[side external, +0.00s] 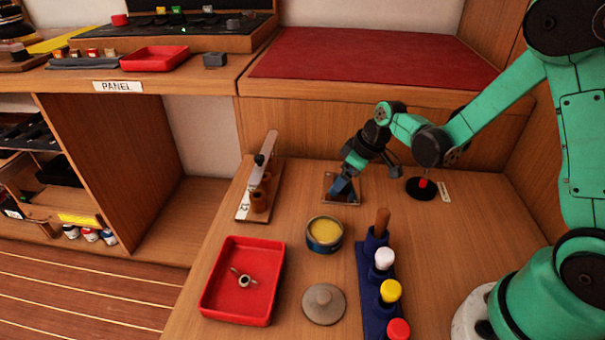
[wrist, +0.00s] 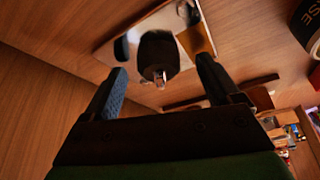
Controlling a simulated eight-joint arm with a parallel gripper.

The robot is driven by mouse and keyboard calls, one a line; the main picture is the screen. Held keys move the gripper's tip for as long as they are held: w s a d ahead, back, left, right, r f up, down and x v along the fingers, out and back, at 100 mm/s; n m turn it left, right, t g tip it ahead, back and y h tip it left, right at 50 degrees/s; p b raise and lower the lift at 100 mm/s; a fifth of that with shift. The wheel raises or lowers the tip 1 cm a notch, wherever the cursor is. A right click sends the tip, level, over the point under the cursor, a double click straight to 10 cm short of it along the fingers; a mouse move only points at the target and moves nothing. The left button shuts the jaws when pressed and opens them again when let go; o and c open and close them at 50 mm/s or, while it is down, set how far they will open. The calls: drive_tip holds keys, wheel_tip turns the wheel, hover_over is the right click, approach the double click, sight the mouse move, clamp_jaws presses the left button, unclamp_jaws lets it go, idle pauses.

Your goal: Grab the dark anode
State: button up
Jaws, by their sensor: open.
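The dark anode (wrist: 157,52) is a rounded dark block with a small metal stud at its near end. In the wrist view it sits on a shiny metal plate (wrist: 128,30), between my fingers in the picture. My gripper (wrist: 161,68) is open, one finger on each side, with gaps visible between the fingers and the block. In the side view my gripper (side external: 342,188) is low over the small plate (side external: 328,198), and the anode is hidden or too dark to tell from it there.
Near my gripper stand a can with yellow contents (side external: 324,247), a blue rack (side external: 371,275) of coloured-topped pieces, a wooden bracket (side external: 245,205) and a black disc with a red knob (side external: 420,193). A red tray (side external: 215,290) and a grey lid (side external: 323,310) lie in front.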

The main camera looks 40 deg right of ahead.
clamp_jaws()
idle(0.4)
